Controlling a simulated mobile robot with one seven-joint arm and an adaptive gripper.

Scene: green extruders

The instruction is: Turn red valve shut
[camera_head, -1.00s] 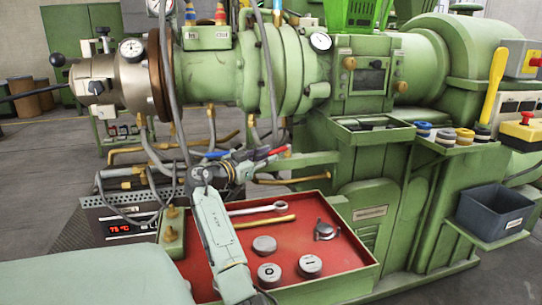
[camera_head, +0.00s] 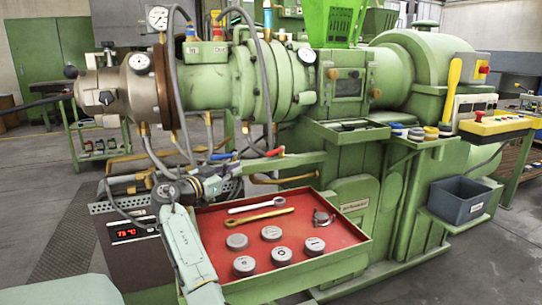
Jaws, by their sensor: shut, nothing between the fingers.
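The red valve handle (camera_head: 275,152) sits on the pipework under the green extruder barrel, above the back edge of the red tray. It is a short red lever, lying nearly level with a slight tilt. A blue valve handle (camera_head: 222,156) sits to its left on the same pipework. My gripper (camera_head: 220,181) is at the end of my pale arm, left of and below the red handle, with a visible gap to it in the picture. Its fingers are small and partly lost against the pipes; it is shut and empty.
The red tray (camera_head: 345,235) holds a wrench (camera_head: 257,204), a yellow-handled tool (camera_head: 252,222) and several round grey pieces. A heater box with a red display (camera_head: 125,233) stands left of my arm. Hoses and brass pipes crowd the area around my gripper. A dark bin (camera_head: 460,200) is at right.

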